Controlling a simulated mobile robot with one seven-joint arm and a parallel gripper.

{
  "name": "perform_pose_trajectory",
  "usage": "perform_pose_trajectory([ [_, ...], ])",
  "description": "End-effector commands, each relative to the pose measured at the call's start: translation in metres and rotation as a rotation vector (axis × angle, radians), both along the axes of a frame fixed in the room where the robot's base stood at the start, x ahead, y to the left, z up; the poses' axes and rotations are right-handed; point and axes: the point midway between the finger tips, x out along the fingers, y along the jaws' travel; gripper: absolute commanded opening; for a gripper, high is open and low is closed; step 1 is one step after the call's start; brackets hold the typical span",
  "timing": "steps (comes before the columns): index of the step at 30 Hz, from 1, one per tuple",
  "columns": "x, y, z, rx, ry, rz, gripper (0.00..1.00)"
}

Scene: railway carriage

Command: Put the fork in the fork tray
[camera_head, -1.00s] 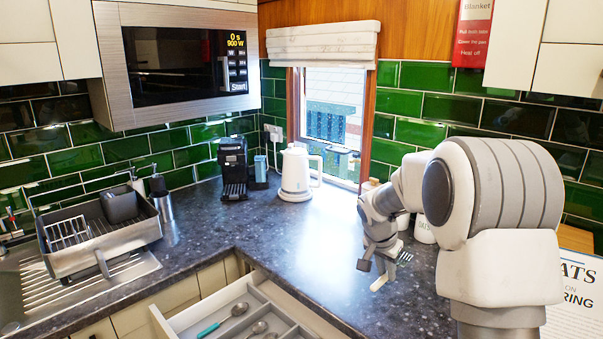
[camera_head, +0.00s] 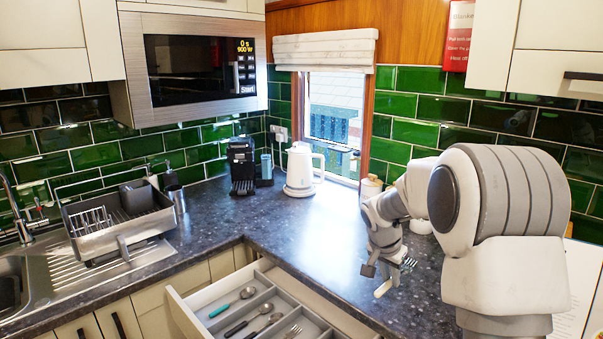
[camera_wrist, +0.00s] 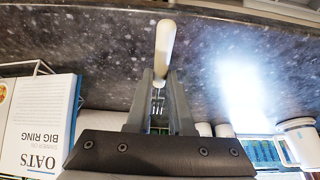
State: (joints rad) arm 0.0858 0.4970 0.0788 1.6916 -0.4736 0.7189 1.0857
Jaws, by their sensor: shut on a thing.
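My gripper (camera_head: 384,270) is shut on a fork with a cream handle (camera_head: 382,289), above the dark worktop on the right. The fork's tines (camera_head: 407,264) stick out to the right of the fingers. In the wrist view the cream handle (camera_wrist: 165,45) points away from the gripper (camera_wrist: 159,78), and the tines show between the fingers. The open drawer (camera_head: 187,312) is to the lower left of my gripper and has a grey divided insert. A fork (camera_head: 293,330) lies in one compartment, partly cut off by the picture's bottom edge. A teal-handled spoon (camera_head: 233,302) lies in another.
A dark-handled spoon (camera_head: 252,326) also lies in the drawer. A white kettle (camera_head: 301,170) and a coffee machine (camera_head: 242,166) stand at the back of the worktop (camera_head: 300,225). A dish rack (camera_head: 118,225) stands by the sink. The oats book (camera_wrist: 40,122) shows in the wrist view.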

Motion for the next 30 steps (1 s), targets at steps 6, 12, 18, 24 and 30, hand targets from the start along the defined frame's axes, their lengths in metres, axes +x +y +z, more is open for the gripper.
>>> perform_pose_trajectory([
  [6, -0.015, 0.009, -0.018, -0.002, 0.013, 0.098, 0.00],
  [12, -0.054, 0.032, -0.059, -0.003, 0.026, 0.361, 0.00],
  [18, -0.102, 0.055, -0.091, -0.001, 0.021, 0.600, 0.00],
  [24, -0.134, 0.070, -0.106, 0.000, 0.007, 0.743, 0.00],
  [30, -0.144, 0.074, -0.110, 0.000, 0.000, 0.786, 0.00],
])
